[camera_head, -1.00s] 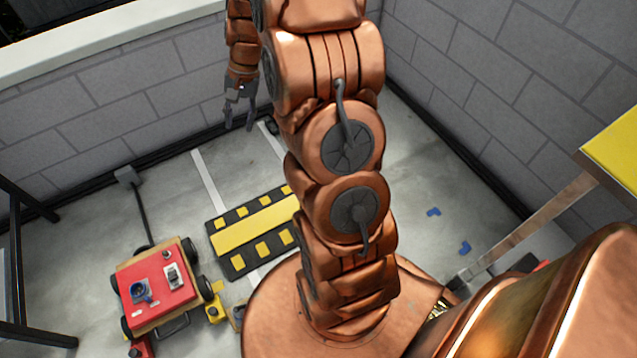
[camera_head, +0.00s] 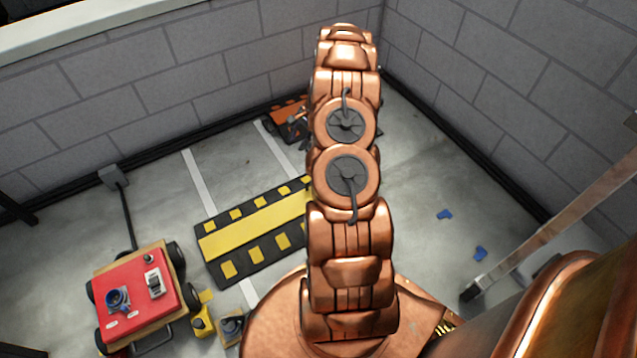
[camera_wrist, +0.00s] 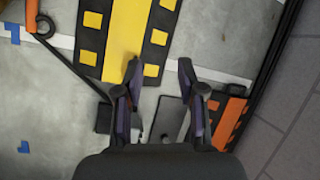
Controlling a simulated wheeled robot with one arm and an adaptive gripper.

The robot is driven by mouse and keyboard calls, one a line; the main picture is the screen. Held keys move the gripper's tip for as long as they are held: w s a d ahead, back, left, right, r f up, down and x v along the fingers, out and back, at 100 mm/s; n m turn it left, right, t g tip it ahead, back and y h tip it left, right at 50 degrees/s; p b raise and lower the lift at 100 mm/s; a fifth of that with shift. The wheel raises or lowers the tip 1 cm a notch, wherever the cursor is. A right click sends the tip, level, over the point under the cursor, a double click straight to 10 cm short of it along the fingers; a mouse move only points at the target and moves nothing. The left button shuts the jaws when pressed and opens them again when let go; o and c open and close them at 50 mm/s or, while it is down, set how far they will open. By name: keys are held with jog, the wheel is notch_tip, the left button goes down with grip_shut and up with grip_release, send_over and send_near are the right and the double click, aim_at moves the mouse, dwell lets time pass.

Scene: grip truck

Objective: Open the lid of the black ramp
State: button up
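A black ramp with a yellow stripe and yellow squares (camera_head: 245,240) lies flat on the floor. Part of it shows at the top of the wrist view (camera_wrist: 125,40). A dark grey flat panel (camera_wrist: 170,118) lies on the floor below and between my fingers in the wrist view; I cannot tell whether it is a lid. My gripper (camera_wrist: 160,72) is open, with nothing between its fingertips. It points down above the floor between the striped ramp and an orange and black object (camera_wrist: 232,118). In the head view my arm hides most of the gripper.
The orange and black object also shows by the back wall (camera_head: 288,112). A small black box (camera_wrist: 103,118) with a rod lies left of the panel. A red-topped cart (camera_head: 135,295) stands front left. Blue pieces (camera_head: 444,214) lie on the floor at right. Brick walls enclose the corner.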

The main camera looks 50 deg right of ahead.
jog(key=s+d+f+m+b, duration=0.2)
jog(key=s+d+f+b, duration=0.15)
jog(key=f, duration=0.55)
jog(key=s+d+f+m+b, duration=0.2)
jog(key=d+f, duration=0.3)
jog(key=f, duration=0.3)
jog(key=shift+t+h, duration=0.3)
jog(key=shift+t, duration=0.1)
jog(key=b+x, duration=0.2)
jog(key=x, duration=0.5)
jog(key=shift+d+f, duration=0.1)
jog(key=shift+w+f, duration=0.25)
jog(key=shift+f, duration=0.05)
jog(key=shift+c, duration=0.2)
grip_shut()
